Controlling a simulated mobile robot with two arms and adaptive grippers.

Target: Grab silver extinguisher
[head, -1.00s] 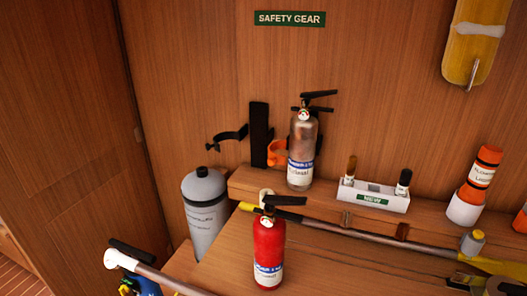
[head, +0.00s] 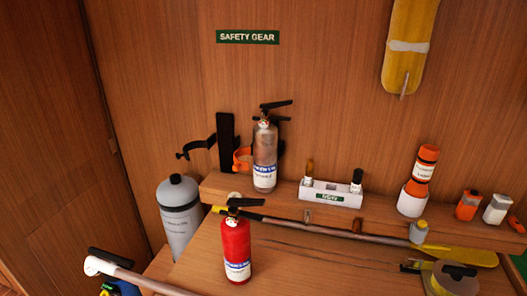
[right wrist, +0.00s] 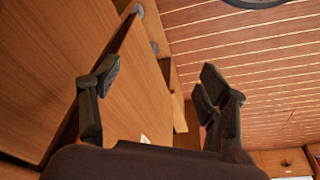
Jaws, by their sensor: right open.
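The silver extinguisher (head: 265,158) stands upright on the wooden ledge against the back wall, in the head view. It has a black handle on top and a blue and white label. An orange clip and a black bracket (head: 226,145) are on the wall just to its left. My right gripper (right wrist: 155,95) shows in the right wrist view with its two fingers spread apart and nothing between them. It is away from the extinguisher, which does not show in that view. My left gripper is not seen in either view.
A red extinguisher (head: 237,250) stands in front on the wooden top. A grey cylinder (head: 180,220) is at left. A white holder (head: 330,193), an orange and white canister (head: 418,180) and a yellow paddle (head: 455,256) are to the right.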

